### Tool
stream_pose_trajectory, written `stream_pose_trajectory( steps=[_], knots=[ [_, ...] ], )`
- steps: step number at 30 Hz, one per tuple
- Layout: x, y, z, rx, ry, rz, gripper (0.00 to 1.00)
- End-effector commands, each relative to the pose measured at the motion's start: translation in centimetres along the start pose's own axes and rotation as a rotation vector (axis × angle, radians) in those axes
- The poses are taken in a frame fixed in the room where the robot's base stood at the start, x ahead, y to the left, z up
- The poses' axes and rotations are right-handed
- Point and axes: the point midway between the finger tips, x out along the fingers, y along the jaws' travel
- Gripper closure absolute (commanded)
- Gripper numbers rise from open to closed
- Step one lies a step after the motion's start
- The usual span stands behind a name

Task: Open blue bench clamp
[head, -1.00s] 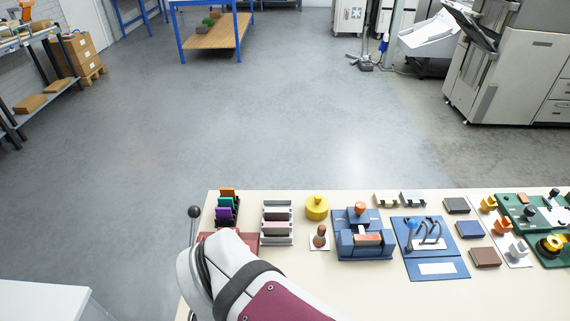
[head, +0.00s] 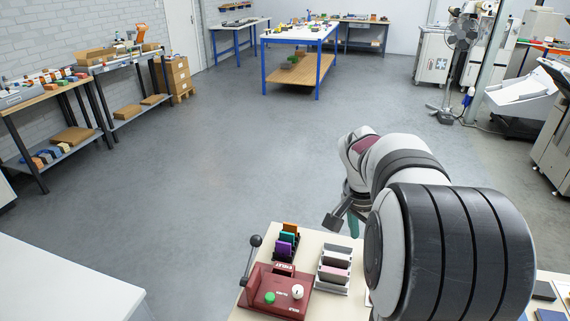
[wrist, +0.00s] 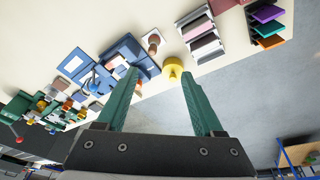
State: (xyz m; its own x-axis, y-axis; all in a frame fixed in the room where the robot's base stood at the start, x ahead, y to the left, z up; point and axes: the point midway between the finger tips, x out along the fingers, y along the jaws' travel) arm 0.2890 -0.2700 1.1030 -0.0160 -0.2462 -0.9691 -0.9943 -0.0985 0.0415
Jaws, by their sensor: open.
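The blue clamp-like fixture (wrist: 130,54) lies on the bench, left of the middle in the wrist view. The left green finger partly covers it, and my arm hides it in the head view. A blue board (wrist: 75,64) with a blue-knobbed lever lies beside it; I cannot tell for sure which of the two is the bench clamp. My gripper (wrist: 159,76) is open and empty, with a wide gap between its green fingers. In the head view my gripper (head: 345,218) is partly hidden beyond the bench's far edge.
A yellow round knob (wrist: 173,72) and a wooden-handled stamp (wrist: 153,42) stand close to the fixture. Slotted racks (head: 333,268) and a dark red fixture with a black-knobbed lever (head: 278,290) stand at the bench's left end. The floor (head: 210,170) beyond the bench is clear.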

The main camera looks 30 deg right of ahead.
Motion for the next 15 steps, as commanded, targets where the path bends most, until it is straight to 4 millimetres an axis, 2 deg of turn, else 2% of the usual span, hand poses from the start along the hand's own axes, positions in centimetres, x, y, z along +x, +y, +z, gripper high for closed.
stream_pose_trajectory(
  steps=[1,3,6,11,15],
  knots=[
    [2.4,0.9,-4.6,0.115,0.036,0.035,0.31],
    [4.9,2.5,-9.6,0.245,0.087,0.065,0.31],
    [6.9,4.2,-13.1,0.342,0.128,0.087,0.31],
    [9.4,4.8,-14.0,0.362,0.135,0.093,0.31],
    [13.6,5.2,-14.4,0.361,0.133,0.093,0.31]
  ],
)
